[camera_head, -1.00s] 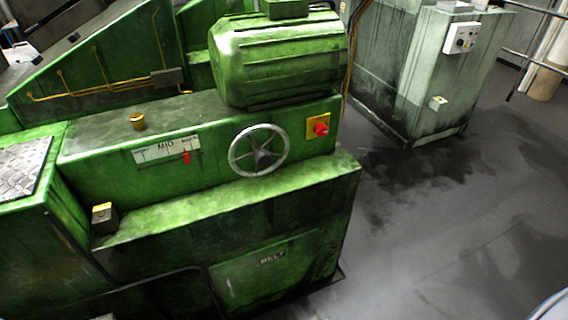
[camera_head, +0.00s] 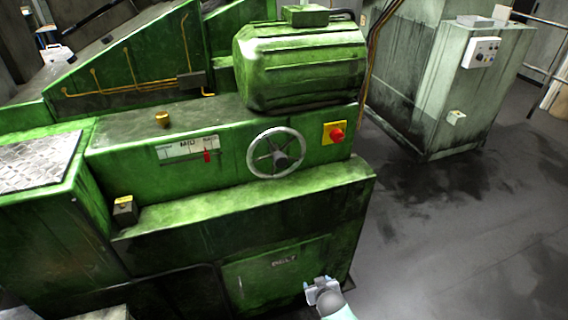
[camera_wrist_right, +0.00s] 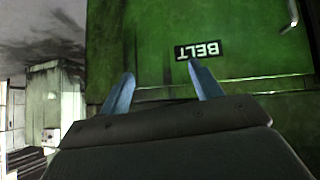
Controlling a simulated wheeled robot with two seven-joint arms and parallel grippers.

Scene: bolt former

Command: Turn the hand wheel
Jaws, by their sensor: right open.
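The hand wheel (camera_head: 276,131) is a grey metal ring with several spokes and a central hub. It stands upright on the front face of the green machine, below the motor and left of the red button. My right gripper (camera_head: 322,284) is at the bottom of the head view, low in front of the machine's belt panel and well below the wheel. In the right wrist view its two blue fingers (camera_wrist_right: 160,90) are spread apart and empty, facing the green panel with the BELT label (camera_wrist_right: 198,50). The wheel is not in the wrist view. My left gripper is not in view.
A red button on a yellow plate (camera_head: 335,133) sits right of the wheel. A scale with a red pointer (camera_head: 207,156) is to its left. A green ledge (camera_head: 250,196) juts out below the wheel. A grey cabinet (camera_head: 440,90) stands behind; the floor at right is clear.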

